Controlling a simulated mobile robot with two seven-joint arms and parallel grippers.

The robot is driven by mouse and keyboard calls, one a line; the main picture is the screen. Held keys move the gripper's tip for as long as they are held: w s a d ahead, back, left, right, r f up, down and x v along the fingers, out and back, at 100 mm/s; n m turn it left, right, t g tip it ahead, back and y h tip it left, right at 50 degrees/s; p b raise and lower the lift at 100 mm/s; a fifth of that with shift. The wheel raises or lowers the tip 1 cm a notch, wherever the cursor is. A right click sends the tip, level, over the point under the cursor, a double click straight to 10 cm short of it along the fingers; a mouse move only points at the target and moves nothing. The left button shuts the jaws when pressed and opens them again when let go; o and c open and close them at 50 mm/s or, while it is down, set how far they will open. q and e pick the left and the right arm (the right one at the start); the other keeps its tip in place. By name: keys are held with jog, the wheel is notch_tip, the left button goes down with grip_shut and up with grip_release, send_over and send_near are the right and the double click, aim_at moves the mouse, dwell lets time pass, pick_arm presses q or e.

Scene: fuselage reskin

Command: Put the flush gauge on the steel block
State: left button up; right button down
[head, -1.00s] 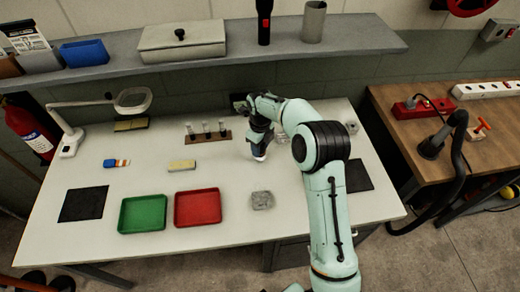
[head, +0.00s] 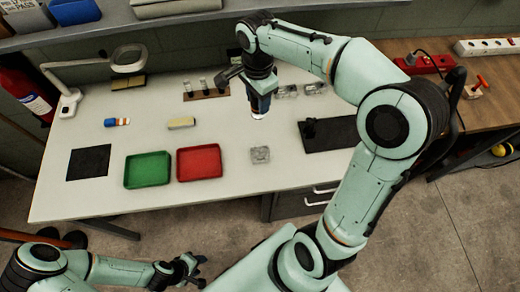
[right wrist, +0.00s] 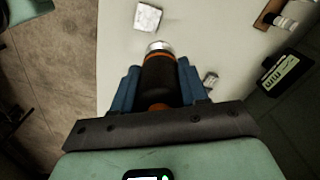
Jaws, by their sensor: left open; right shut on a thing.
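My right gripper (head: 260,104) points down over the white bench and is shut on the flush gauge. In the right wrist view the flush gauge (right wrist: 160,75) is a dark cylinder with orange bands and a silver tip, between the blue fingers. Its pale tip shows below the fingers in the head view. The steel block (head: 260,155) is a small grey square block on the bench, right of the red tray and nearer the front edge than the gauge. The block also shows in the right wrist view (right wrist: 147,17), apart from the gauge tip. My left gripper (head: 192,268) is open and empty, in front of the bench.
A red tray (head: 199,147) and a green tray (head: 147,154) stand left of the block. A small rack (head: 205,94) stands behind. A dark mat (head: 330,134) with a black item lies to the right. The bench around the block is clear.

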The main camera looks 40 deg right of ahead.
jog(key=s+a+r+n, duration=0.1)
jog(key=s+n, duration=0.1)
jog(key=n, duration=0.1)
jog(key=b, duration=0.1)
send_near(260, 154)
pick_arm(q)
jog(key=shift+s+f+b, duration=0.35)
jog(key=shift+s+f, duration=0.5)
jog(key=shift+f, duration=0.15)
pick_arm(e)
jog(key=shift+f, duration=1.55)
jog(key=shift+f, duration=0.2)
pick_arm(q)
jog(key=shift+s+f, duration=0.15)
jog(key=shift+f, duration=0.05)
pick_arm(e)
jog(key=c, duration=0.6)
grip_release()
